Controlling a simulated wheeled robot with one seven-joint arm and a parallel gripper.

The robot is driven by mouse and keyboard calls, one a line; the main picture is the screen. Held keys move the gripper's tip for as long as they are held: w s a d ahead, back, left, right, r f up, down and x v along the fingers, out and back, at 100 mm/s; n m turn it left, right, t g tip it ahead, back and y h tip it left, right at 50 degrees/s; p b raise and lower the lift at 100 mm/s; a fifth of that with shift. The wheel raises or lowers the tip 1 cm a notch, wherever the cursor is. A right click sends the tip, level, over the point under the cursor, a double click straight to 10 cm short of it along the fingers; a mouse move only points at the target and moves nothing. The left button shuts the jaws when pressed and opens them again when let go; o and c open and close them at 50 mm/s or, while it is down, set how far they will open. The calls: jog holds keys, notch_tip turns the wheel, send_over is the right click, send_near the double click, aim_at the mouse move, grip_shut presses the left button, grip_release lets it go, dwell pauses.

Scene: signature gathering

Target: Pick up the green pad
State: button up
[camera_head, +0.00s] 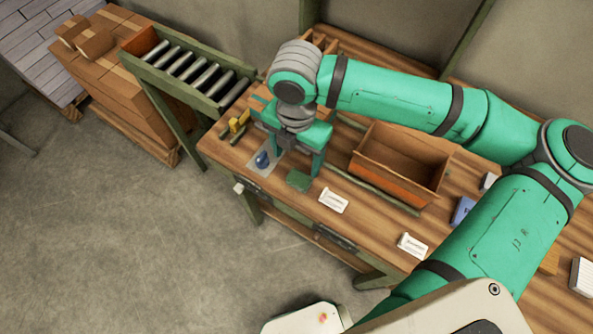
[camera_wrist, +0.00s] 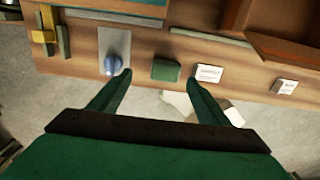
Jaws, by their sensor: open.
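The green pad (camera_head: 299,180) is a small dark green block on the wooden workbench (camera_head: 228,160), near its front edge. In the wrist view the green pad (camera_wrist: 166,70) lies beyond the fingertips, between their lines and nearer the middle. My gripper (camera_head: 292,155) is over the bench just behind the pad in the head view; its fingers partly block that area. In the wrist view my gripper (camera_wrist: 160,80) is open, with nothing between its fingers. A blue knob on a grey plate (camera_wrist: 112,50) is left of the pad, close to the left fingertip.
A white card (camera_head: 333,200) lies right of the pad, and another white card (camera_head: 413,245) lies farther right. An open orange-brown box (camera_head: 400,165) stands behind. A yellow piece (camera_head: 238,122) and a roller rack (camera_head: 190,70) are to the left.

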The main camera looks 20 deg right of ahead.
aim_at(299, 177)
jog(key=shift+s+f, duration=0.25)
jog(key=shift+f, duration=0.25)
jog(key=shift+s+f, duration=0.25)
jog(key=shift+f, duration=0.25)
jog(key=shift+s+d+f, duration=0.25)
jog(key=shift+f, duration=0.2)
notch_tip(299, 177, down, 3)
jog(key=shift+s+a+f, duration=0.1)
jog(key=shift+a+f, duration=0.05)
jog(key=shift+f, duration=0.7)
jog(key=shift+c, duration=0.6)
jog(key=c, duration=1)
